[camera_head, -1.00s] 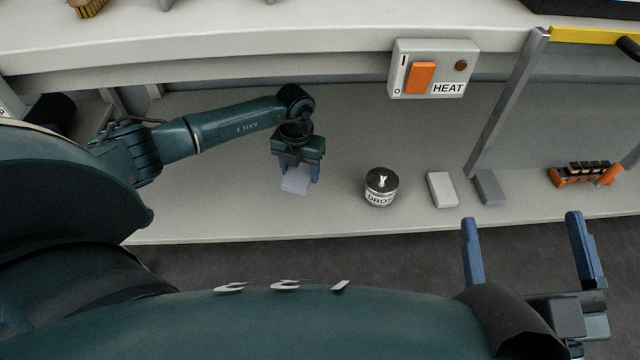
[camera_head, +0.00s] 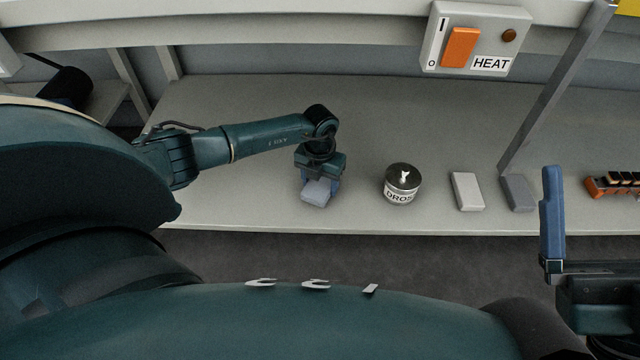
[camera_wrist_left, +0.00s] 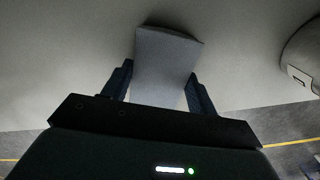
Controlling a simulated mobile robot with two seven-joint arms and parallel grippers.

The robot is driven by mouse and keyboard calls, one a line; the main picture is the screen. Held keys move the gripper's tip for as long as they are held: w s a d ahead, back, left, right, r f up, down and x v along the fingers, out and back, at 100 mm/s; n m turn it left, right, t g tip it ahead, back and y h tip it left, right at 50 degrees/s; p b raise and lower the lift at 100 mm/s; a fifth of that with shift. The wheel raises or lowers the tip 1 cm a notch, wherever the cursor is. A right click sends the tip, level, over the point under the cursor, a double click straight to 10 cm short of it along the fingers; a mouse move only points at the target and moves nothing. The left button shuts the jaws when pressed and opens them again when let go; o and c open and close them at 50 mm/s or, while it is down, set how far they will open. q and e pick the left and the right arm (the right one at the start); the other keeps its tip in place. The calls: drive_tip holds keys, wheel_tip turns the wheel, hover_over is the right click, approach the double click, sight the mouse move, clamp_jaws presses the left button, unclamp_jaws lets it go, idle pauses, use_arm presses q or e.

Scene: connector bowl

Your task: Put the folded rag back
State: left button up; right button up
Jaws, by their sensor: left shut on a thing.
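The folded rag (camera_head: 316,192) is a small pale blue-grey block at the left part of the bench. My left gripper (camera_head: 319,184) points down and is shut on it, with one blue finger on each side. In the left wrist view the rag (camera_wrist_left: 166,62) shows between the two dark fingers. I cannot tell whether its underside touches the bench. My right gripper (camera_head: 552,212) is at the right edge, in front of the bench; one blue finger shows, the other is out of frame. It appears open and empty.
A round tin marked DROSS (camera_head: 402,184) stands right of the rag. A pale block (camera_head: 467,191) and a grey block (camera_head: 517,193) lie further right, before a metal post (camera_head: 556,90). The bench's front edge is close.

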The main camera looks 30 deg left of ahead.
use_arm(q)
drive_tip(key=o, duration=0.9)
drive_tip(key=shift+f, duration=0.1)
drive_tip(key=shift+o, duration=0.2)
use_arm(e)
drive_tip(key=shift+r, duration=0.1)
use_arm(q)
drive_tip(key=shift+r, duration=0.45)
wheel_tip(320, 180, up, 12)
drive_tip(key=p, duration=0.6)
drive_tip(key=shift+f, duration=0.25)
use_arm(e)
wheel_tip(320, 180, down, 8)
drive_tip(key=m+g+h, duration=0.1)
drive_tip(key=m+h, duration=0.6)
drive_tip(key=shift+s+a+r+g, duration=0.2)
drive_tip(key=shift+s+a+g, duration=0.1)
drive_tip(key=shift+a+g, duration=0.1)
